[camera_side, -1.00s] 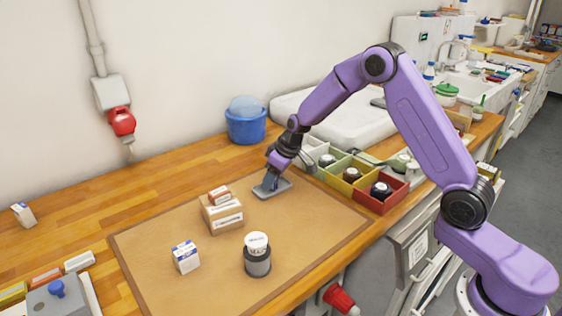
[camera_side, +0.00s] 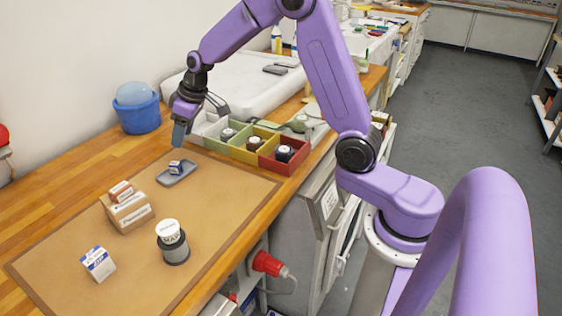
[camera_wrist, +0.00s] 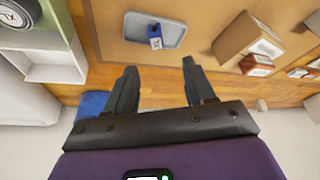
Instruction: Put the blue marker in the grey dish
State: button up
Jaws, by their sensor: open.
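The blue marker (camera_side: 175,168), a small blue block with a white label, sits inside the grey dish (camera_side: 189,174) on the brown mat. In the wrist view the marker (camera_wrist: 155,41) stands out from the dish (camera_wrist: 136,33), and nothing holds it. My gripper (camera_side: 180,134) is above the mat's back edge, just over and behind the dish. In the wrist view my gripper (camera_wrist: 160,72) has its two fingers wide apart with nothing between them, clear of the marker.
A brown carton (camera_side: 127,213) with a small box (camera_side: 121,191) on top, a white-and-blue box (camera_side: 98,264) and a dark jar (camera_side: 172,250) stand on the mat. Coloured bins (camera_side: 281,163) lie right of the dish. A blue bucket (camera_side: 139,117) stands behind.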

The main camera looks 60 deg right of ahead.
jog(key=s+a+r+n+g, duration=0.15)
jog(key=s+a, duration=0.25)
jog(key=s, duration=0.6)
jog(key=s+a+r+n+g, duration=0.1)
jog(key=s+a+n, duration=0.3)
jog(key=s, duration=0.6)
jog(key=s+d+n, duration=0.1)
jog(key=s+d, duration=0.1)
jog(key=s, duration=0.8)
jog(key=s+d+n+g+h, duration=0.1)
jog(key=s+d, duration=0.2)
jog(key=s, duration=0.7)
jog(key=shift+f, duration=0.45)
jog(key=shift+n, duration=0.25)
